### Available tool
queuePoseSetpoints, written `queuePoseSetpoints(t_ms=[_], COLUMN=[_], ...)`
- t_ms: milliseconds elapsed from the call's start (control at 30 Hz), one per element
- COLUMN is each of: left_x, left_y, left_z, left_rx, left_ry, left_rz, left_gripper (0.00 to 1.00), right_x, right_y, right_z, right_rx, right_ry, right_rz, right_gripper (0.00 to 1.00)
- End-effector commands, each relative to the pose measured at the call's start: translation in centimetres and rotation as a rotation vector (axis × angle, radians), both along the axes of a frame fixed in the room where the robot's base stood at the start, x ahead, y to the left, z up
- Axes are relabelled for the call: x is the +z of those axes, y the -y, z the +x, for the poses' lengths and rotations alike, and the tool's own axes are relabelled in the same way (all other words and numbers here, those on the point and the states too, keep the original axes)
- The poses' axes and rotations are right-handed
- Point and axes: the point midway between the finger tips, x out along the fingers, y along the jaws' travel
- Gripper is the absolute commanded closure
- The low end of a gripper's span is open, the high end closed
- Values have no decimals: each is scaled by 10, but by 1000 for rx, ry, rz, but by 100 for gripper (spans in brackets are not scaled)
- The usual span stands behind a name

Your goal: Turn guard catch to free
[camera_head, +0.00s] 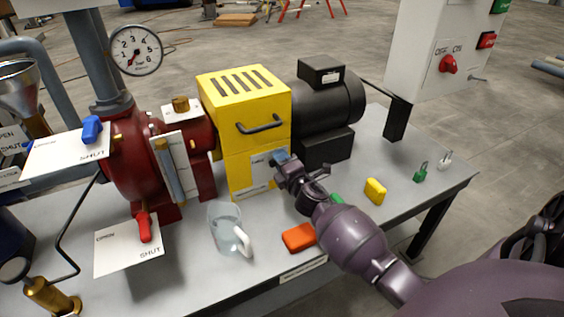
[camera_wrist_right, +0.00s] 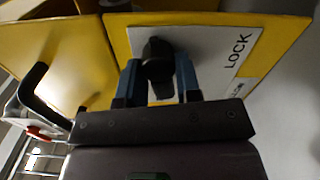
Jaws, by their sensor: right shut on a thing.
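The yellow guard (camera_head: 243,97) stands on the bench between the red pump and the black motor, with a black handle (camera_head: 259,124) on its front. A white label plate (camera_wrist_right: 217,48) reading LOCK is fixed low on its front. The guard catch (camera_wrist_right: 158,57) is a dark knob on this plate. My right gripper (camera_head: 281,160) is at the plate; in the right wrist view its blue fingers (camera_wrist_right: 158,76) are on either side of the knob, shut on it. In the head view the gripper hides the catch. My left gripper is not in view.
A yellow padlock (camera_head: 375,191) and a green padlock (camera_head: 421,172) lie to the right. The red pump (camera_head: 140,165) is left of the guard, the motor (camera_head: 328,97) behind right.

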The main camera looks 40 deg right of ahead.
Motion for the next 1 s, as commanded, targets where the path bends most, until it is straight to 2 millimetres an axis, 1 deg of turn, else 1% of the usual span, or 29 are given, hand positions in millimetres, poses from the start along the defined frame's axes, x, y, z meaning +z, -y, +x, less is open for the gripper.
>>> queuePoseSetpoints(t_ms=[100,333,900,933,1000], left_x=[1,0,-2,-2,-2], left_y=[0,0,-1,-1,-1], left_z=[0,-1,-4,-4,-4], left_rx=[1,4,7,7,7], left_ry=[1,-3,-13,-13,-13], left_rz=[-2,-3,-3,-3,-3], left_gripper=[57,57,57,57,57], right_x=[0,0,0,0,0], right_y=[-2,-1,-2,-2,-2], right_z=[0,0,0,0,0], right_rx=[1,2,3,3,2], right_ry=[15,34,41,41,41], right_rz=[70,151,181,181,180], right_gripper=[92,92,92,67,56])
